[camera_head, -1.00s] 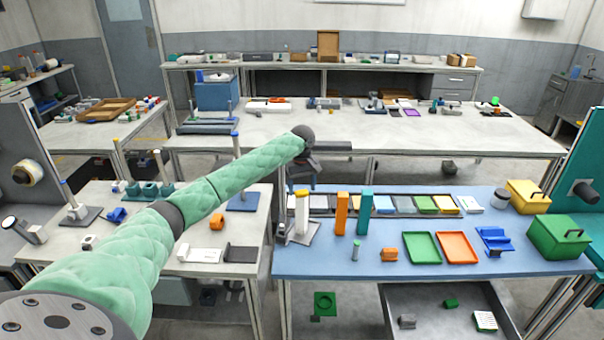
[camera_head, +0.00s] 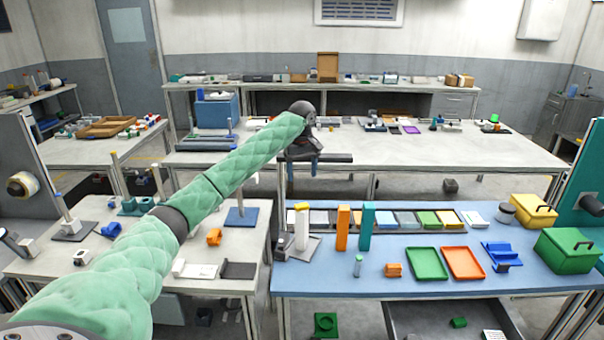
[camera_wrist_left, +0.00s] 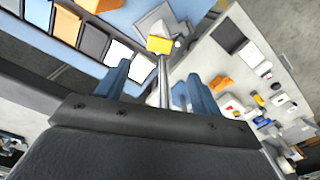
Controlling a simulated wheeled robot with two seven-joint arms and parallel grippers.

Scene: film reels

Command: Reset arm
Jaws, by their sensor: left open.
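My left arm reaches in from the lower left in the head view with a green padded sleeve. My left gripper (camera_head: 303,172) hangs at its end, above the gap between the left table and the blue-topped table. In the left wrist view its two blue fingers (camera_wrist_left: 160,85) stand apart, open. A pale post with a yellow cap (camera_head: 302,207) stands on a grey plate below the gripper; the yellow cap also shows in the left wrist view (camera_wrist_left: 160,44). A silver rod shows between the fingers there; I cannot tell whether it touches them. My right gripper is not in view.
The blue-topped table (camera_head: 330,277) holds an orange block (camera_head: 343,229), a teal block (camera_head: 368,226), a green tray (camera_head: 427,264), an orange tray (camera_head: 463,263) and a green box (camera_head: 568,251). An orange part (camera_head: 214,236) lies on the left table. A long white table (camera_head: 440,150) stands behind.

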